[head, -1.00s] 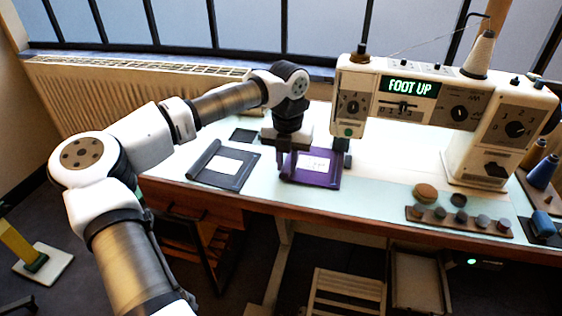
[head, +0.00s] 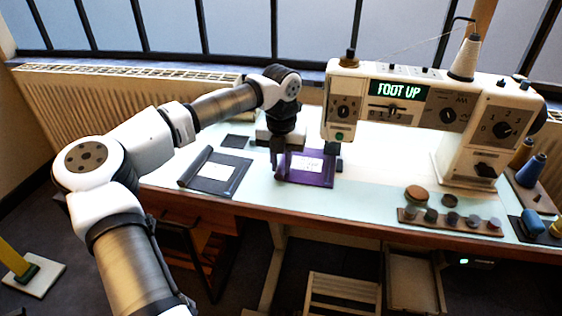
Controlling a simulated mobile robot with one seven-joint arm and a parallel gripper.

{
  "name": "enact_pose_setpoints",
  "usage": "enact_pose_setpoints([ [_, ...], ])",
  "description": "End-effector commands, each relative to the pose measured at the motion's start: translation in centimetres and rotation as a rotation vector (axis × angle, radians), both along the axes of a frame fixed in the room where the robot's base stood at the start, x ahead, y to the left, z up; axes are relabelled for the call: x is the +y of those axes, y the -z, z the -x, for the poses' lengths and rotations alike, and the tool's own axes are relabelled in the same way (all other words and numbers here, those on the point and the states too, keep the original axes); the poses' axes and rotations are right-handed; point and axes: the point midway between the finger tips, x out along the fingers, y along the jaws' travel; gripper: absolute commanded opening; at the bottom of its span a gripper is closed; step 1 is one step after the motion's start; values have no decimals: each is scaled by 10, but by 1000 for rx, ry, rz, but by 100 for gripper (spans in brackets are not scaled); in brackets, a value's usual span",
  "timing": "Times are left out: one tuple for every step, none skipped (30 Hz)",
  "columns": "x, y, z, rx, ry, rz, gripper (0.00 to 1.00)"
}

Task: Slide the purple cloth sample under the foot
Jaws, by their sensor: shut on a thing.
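The purple cloth sample (head: 318,180) lies flat on the table with a pale label (head: 306,165) on it. Its right part is close to the foot area under the left head of the sewing machine (head: 345,115). My gripper (head: 277,165) points down and is shut on the left edge of the purple sample. The machine's display (head: 398,90) reads FOOT UP. The foot itself is small and dark (head: 334,150) below the head; whether the cloth's edge is beneath it I cannot tell.
A dark grey sample (head: 225,186) with a pale label lies left of my gripper, and a small dark square (head: 236,141) lies behind it. A strip of several bobbins (head: 450,220) sits at the front right. Spools (head: 534,168) stand at the far right. The table middle (head: 385,165) is clear.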

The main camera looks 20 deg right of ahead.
Motion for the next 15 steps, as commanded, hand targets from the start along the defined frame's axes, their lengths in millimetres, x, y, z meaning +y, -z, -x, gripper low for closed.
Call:
enact_pose_setpoints([
  [0, 1, 0, 0, 0, 0, 0],
  [0, 1, 0, 0, 0, 0, 0],
  [0, 1, 0, 0, 0, 0, 0],
  [0, 1, 0, 0, 0, 0, 0],
  [0, 1, 0, 0, 0, 0, 0],
  [0, 1, 0, 0, 0, 0, 0],
  [0, 1, 0, 0, 0, 0, 0],
  [0, 0, 0, 0, 0, 0, 22],
  [0, 0, 0, 0, 0, 0, 27],
  [0, 0, 0, 0, 0, 0, 31],
  [0, 0, 0, 0, 0, 0, 35],
  [0, 0, 0, 0, 0, 0, 40],
  [0, 0, 0, 0, 0, 0, 44],
  [0, 0, 0, 0, 0, 0, 46],
  [0, 0, 0, 0, 0, 0, 46],
])
